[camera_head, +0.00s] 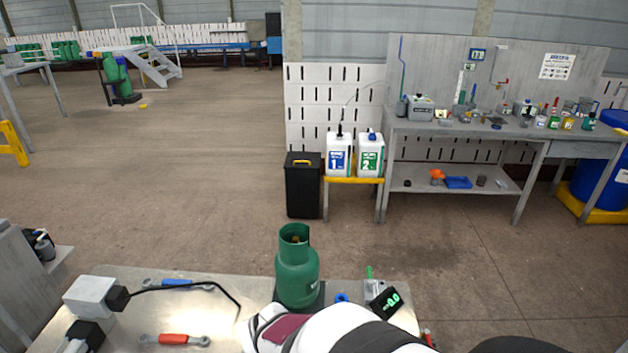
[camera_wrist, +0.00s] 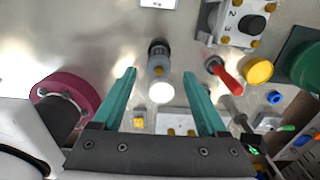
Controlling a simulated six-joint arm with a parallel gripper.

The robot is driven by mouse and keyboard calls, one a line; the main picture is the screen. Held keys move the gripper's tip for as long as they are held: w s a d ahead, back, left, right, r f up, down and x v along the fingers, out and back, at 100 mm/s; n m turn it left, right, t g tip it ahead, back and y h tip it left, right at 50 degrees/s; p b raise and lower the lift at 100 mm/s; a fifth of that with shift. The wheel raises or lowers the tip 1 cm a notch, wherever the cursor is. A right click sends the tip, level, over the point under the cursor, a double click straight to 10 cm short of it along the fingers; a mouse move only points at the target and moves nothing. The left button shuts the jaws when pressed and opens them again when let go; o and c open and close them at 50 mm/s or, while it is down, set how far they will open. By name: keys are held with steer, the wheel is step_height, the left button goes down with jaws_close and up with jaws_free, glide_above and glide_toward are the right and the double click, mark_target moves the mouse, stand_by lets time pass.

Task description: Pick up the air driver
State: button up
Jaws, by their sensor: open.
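My gripper (camera_wrist: 159,74) is open, its two teal fingers spread apart with nothing held between them. A small dark grey, roughly cylindrical item with a black end (camera_wrist: 158,58) is on the metal table below and just beyond the fingertips, roughly centred between them. It may be the air driver, but I cannot tell for certain. In the head view my arm covers that part of the table, so neither this item nor my gripper shows there.
A white disc (camera_wrist: 161,92) lies below the gap between the fingers. A red-handled part (camera_wrist: 228,78), a grey valve block (camera_wrist: 238,22) and a yellow disc (camera_wrist: 258,70) are to the right. A green gas cylinder (camera_head: 297,268) stands on the table (camera_head: 235,290); wrenches (camera_head: 175,340) lie left.

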step_height(320, 180, down, 9)
steer(key=shift+r, duration=0.1)
jaws_close()
stand_by(0.4)
